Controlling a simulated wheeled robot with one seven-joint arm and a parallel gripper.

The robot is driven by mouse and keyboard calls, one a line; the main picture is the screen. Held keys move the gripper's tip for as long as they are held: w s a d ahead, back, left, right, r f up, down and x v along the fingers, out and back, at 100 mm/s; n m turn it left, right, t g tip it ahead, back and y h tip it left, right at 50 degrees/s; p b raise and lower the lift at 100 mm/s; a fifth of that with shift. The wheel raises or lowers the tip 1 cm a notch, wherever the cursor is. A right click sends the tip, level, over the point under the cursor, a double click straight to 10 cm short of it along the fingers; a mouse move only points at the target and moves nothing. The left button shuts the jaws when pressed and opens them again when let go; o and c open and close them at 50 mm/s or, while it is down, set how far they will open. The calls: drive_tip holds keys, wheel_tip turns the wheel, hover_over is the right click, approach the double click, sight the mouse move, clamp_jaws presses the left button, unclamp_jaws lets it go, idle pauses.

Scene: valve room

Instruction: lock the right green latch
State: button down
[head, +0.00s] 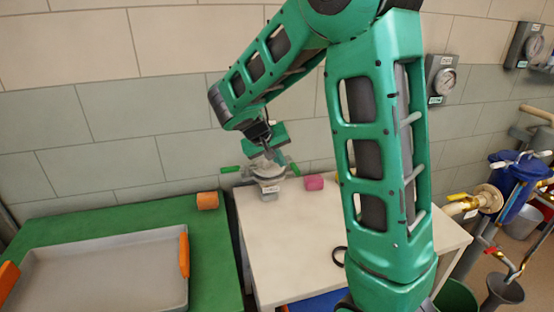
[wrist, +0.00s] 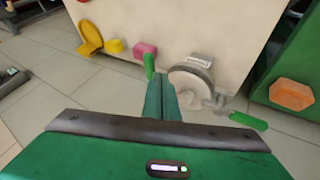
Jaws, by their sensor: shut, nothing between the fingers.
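A grey round clamp-like device (head: 268,172) stands at the back of the pale table, with a green latch handle on each side. The right green latch (head: 296,169) points up and to the left; it also shows in the wrist view (wrist: 149,66), just beyond my fingertips. The left green latch (head: 230,169) lies about level and shows at the right of the wrist view (wrist: 248,121). My gripper (head: 277,159) is shut and empty, above the device and between the two latches. Its closed fingers (wrist: 161,82) appear close to the right latch; I cannot tell if they touch.
A pink block (head: 314,182) sits right of the device. An orange block (head: 207,200) is on the green table at left, beside a grey tray (head: 110,262) with orange handles. Wall gauges and pipes are at right.

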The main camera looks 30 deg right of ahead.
sight(292, 167)
drive_tip(key=x, duration=0.6)
